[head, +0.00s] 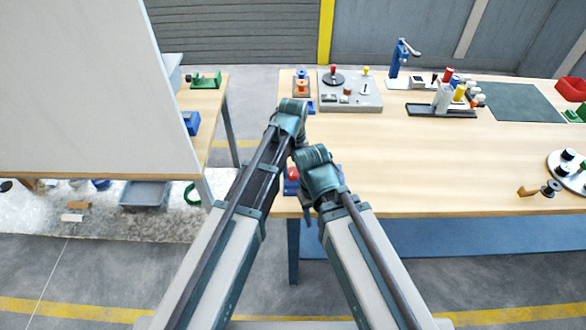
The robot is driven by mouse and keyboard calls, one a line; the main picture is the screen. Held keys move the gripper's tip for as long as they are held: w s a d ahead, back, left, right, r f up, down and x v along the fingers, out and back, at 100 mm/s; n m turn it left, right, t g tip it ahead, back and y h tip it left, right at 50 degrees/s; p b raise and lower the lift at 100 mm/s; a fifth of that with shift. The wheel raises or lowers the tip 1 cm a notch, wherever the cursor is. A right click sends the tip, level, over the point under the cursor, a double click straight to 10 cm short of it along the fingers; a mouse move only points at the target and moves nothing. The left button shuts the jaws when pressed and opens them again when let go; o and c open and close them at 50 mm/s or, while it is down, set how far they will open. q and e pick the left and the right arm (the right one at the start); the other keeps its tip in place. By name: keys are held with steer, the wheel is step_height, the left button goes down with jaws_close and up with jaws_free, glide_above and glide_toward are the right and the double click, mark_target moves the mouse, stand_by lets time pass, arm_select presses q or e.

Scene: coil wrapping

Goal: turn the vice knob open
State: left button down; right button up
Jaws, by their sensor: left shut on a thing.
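My left arm reaches up to the left end of the right-hand workbench. The left gripper (291,112) is beyond or under its teal wrist there. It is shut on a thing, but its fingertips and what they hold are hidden. A small red and blue piece (291,174) shows between my two arms at the bench's front left corner; I cannot tell whether it is the vice. No vice knob can be clearly made out. My right arm's teal joint is right beside this piece. The right gripper's jaws are out of sight behind the arms.
The workbench (420,170) is mostly clear in the middle. At its back stand a grey fixture board (358,97), a blue clamp-like stand (401,57) and several spools and bottles. A round fixture (570,168) is at the right. A white panel (80,90) blocks the left.

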arm_select(q)
steer(key=shift+n, duration=0.3)
